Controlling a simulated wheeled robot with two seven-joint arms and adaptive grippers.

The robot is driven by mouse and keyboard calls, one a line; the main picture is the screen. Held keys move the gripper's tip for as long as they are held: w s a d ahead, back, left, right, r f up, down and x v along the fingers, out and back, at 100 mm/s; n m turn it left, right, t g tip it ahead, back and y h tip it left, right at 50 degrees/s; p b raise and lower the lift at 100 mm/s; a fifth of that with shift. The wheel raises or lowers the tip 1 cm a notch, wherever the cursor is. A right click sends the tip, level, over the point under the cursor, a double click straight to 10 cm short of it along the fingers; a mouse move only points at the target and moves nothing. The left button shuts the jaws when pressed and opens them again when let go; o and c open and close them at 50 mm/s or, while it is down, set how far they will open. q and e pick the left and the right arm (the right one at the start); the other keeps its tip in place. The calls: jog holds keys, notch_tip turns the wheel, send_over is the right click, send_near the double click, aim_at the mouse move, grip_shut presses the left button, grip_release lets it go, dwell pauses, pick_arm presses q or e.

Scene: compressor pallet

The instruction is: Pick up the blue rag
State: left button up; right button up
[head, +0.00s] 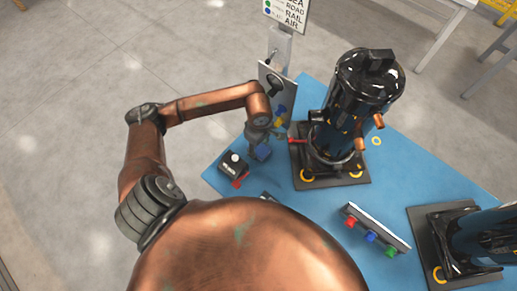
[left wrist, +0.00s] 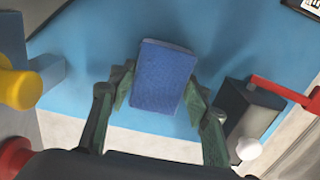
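The blue rag (head: 263,152) shows as a small, thick blue block at the left part of the blue table top. In the left wrist view the rag (left wrist: 163,78) is upright in the picture's middle, between the two green fingers. My left gripper (left wrist: 160,92) has a finger pad against each side edge of the rag and appears shut on it. In the head view my left gripper (head: 260,139) is small and partly hidden by its own wrist. Whether the rag touches the table is hard to tell. My right gripper is not in view.
A dark box with a white button (head: 234,160) and red lever stands left of the rag. A panel with coloured knobs (head: 276,95) rises behind. A black compressor (head: 362,95) stands to the right. A button bar (head: 375,229) lies nearer. A signpost (head: 287,12) stands behind.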

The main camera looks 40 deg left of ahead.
aim_at(259, 147)
pick_arm(q)
jog(key=c, duration=0.5)
jog(key=shift+r, duration=0.15)
jog(key=shift+r, duration=0.25)
notch_tip(259, 147, up, 2)
jog(key=shift+w+r+p, duration=0.1)
jog(key=shift+p, duration=0.2)
jog(key=s+d+r+p, duration=0.1)
jog(key=s+d+r, duration=0.1)
jog(key=d+r, duration=0.3)
jog(key=s+d+r+p, duration=0.1)
jog(key=s+d+r, duration=0.1)
jog(key=d+r, duration=0.3)
jog(key=d, duration=0.3)
jog(key=shift+s+d, duration=0.15)
jog(key=shift+s, duration=0.25)
